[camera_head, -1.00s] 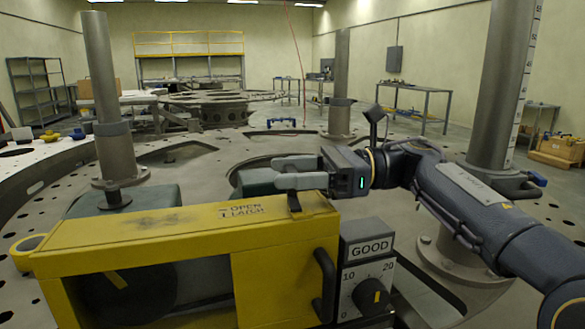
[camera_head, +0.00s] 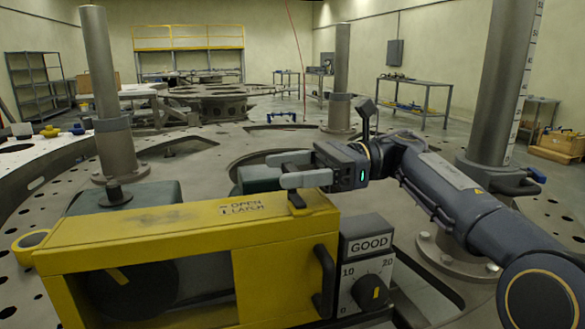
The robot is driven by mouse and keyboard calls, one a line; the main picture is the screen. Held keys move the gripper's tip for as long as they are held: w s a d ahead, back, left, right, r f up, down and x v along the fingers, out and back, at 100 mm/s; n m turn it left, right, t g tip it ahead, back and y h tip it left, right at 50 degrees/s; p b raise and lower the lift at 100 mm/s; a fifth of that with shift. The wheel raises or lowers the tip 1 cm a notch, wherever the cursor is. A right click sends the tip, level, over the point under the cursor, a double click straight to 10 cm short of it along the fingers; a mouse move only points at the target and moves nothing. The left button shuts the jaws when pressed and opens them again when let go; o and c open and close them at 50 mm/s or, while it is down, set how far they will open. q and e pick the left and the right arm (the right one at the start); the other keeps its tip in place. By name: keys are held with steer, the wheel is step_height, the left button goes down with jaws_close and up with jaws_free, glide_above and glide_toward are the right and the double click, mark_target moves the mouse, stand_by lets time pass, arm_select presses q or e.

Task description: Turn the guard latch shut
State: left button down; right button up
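The yellow guard (camera_head: 150,238) is a box-like frame in the front left, with a dark round part (camera_head: 130,288) visible through its open front. A small dark latch tab (camera_head: 297,199) stands on its top at the right end, beside a label reading "OPEN" and "LATCH" (camera_head: 242,208). My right gripper (camera_head: 290,170) comes in from the right above the guard's right end, just over the tab. Its two fingers point left with a gap between them; I see nothing held. Whether the lower finger touches the tab cannot be told. My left gripper is not in view.
A grey panel (camera_head: 368,265) marked "GOOD" with a dial stands right of the guard's black handle (camera_head: 325,282). A greenish-grey block (camera_head: 145,195) lies behind the guard. Grey posts (camera_head: 110,100) rise from the perforated plate. Tables and shelves stand far back.

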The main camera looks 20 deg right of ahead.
steer(key=shift+o, duration=1)
steer(key=d, duration=0.8)
steer(key=shift+w, duration=0.2)
steer(key=shift+a+p, duration=0.1)
steer(key=shift+p, duration=0.2)
